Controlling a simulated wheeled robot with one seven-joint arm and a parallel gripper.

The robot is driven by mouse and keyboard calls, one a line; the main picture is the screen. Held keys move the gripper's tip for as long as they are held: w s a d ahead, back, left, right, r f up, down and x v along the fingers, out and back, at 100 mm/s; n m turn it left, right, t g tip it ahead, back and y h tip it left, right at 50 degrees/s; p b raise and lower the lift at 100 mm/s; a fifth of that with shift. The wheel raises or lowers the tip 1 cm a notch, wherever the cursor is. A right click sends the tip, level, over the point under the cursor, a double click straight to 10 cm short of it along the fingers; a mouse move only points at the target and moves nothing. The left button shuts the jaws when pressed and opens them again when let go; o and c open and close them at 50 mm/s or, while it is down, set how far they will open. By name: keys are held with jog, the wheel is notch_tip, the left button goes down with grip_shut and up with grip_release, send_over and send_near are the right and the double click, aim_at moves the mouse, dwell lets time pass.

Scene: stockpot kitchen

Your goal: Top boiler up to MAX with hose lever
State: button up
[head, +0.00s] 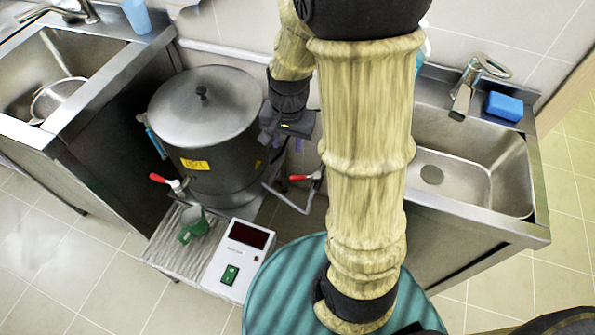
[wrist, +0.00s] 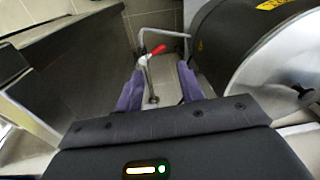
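The dark grey boiler (head: 212,150) with a lidded top stands between two sinks; it also fills the right of the wrist view (wrist: 232,42). A narrow blue-and-white strip, possibly its level gauge (head: 153,138), shows on its left side; no level or MAX mark is readable. The hose lever (head: 300,178) is red, on a grey pipe right of the boiler. In the wrist view the red lever (wrist: 155,50) lies ahead, between the fingers' lines and apart from them. My gripper (wrist: 159,90) is open and empty, its purple fingers spread. In the head view my arm partly hides it.
A red-handled tap (head: 166,182) sticks out at the boiler's front left, above a green mug (head: 193,226) on a ridged tray (head: 165,245). A white control box (head: 238,258) has a dark display. Sinks stand left (head: 110,75) and right (head: 480,235).

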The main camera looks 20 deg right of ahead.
jog(key=s+a+r+n+t, duration=0.1)
jog(key=s+a+r+n, duration=0.1)
jog(key=s+n, duration=0.4)
jog(key=shift+s+n+t, duration=0.2)
jog(key=shift+n+t, duration=0.1)
jog(key=shift+n, duration=0.4)
